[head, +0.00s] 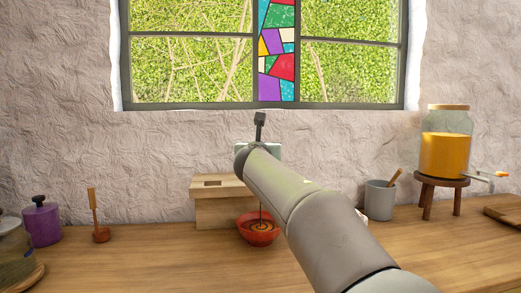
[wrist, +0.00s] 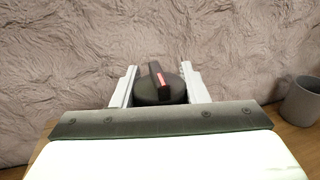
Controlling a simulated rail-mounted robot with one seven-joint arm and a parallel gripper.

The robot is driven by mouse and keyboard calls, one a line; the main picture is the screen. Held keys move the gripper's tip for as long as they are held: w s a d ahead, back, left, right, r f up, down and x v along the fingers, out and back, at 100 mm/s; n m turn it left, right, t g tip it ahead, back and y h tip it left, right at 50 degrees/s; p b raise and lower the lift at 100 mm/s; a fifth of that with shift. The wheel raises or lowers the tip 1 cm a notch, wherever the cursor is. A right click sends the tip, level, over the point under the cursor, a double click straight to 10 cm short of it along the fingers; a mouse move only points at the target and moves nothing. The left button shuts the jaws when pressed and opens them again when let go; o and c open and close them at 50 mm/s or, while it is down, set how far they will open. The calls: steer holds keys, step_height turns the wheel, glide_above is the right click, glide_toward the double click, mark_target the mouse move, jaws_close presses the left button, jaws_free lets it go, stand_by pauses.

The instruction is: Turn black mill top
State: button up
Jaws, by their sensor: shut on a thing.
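The black mill top (wrist: 172,93) is a round dark knob with a raised ridge and a red mark on the ridge. It shows in the middle of the wrist view. My gripper (wrist: 158,76) has one pale finger on each side of it and is shut on it. The mill's body below the top is hidden by my gripper in the wrist view. In the head view my arm covers the mill, and my fingers cannot be made out.
A wooden box (head: 208,187) and a red bowl (head: 258,236) stand left of my arm. Right of it are a grey cup (head: 380,201) and a juice dispenser (head: 445,150) on a stool. A purple jar (head: 42,224) stands far left. The front left counter (head: 150,265) is clear.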

stand_by(0.4)
steer(key=o, duration=1)
steer(key=s+b, duration=0.1)
steer(key=s, duration=1.6)
steer(key=shift+s+a, duration=0.2)
steer(key=shift+a, duration=0.1)
